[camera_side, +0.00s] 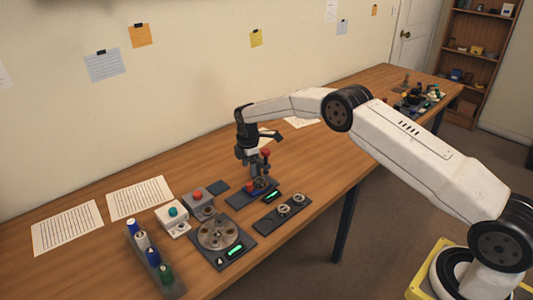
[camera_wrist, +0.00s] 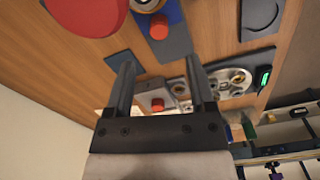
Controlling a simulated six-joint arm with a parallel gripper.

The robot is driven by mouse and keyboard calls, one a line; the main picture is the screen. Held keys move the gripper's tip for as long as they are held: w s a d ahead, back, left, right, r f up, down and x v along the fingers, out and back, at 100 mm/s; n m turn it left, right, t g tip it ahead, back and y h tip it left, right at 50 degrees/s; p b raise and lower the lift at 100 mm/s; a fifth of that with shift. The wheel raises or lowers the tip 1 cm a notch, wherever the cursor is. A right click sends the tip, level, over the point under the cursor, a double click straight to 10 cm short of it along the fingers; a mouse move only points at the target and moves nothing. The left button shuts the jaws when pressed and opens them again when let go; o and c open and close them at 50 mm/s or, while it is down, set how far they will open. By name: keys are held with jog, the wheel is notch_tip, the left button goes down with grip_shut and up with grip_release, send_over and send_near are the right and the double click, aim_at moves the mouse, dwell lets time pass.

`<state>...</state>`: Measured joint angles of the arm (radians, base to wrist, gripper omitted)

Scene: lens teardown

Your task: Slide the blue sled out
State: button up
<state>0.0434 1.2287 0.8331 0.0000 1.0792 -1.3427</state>
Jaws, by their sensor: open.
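The blue sled (camera_wrist: 173,17) lies on a dark grey base plate (camera_wrist: 173,50) in the wrist view. A red knob (camera_wrist: 158,27) stands on the sled. In the side view the same station sits mid-table, with a small red knob (camera_side: 250,188) on it, partly hidden by my gripper and a taller post. My gripper (camera_wrist: 159,62) is open, with nothing between its fingers. Its fingers are apart from the sled and its knob. The sled's exact position along its base is hard to tell.
A large red knob (camera_wrist: 85,12) is close to the wrist camera; it tops a post (camera_side: 265,153) beside my gripper. Stations with a red button (camera_side: 197,195), a teal button (camera_side: 173,211) and a round dial (camera_side: 218,234) stand to the left. Bare table lies behind.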

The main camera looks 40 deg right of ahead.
aim_at(250, 184)
jog(key=shift+f, duration=0.2)
jog(key=shift+f, duration=3.8)
grip_shut()
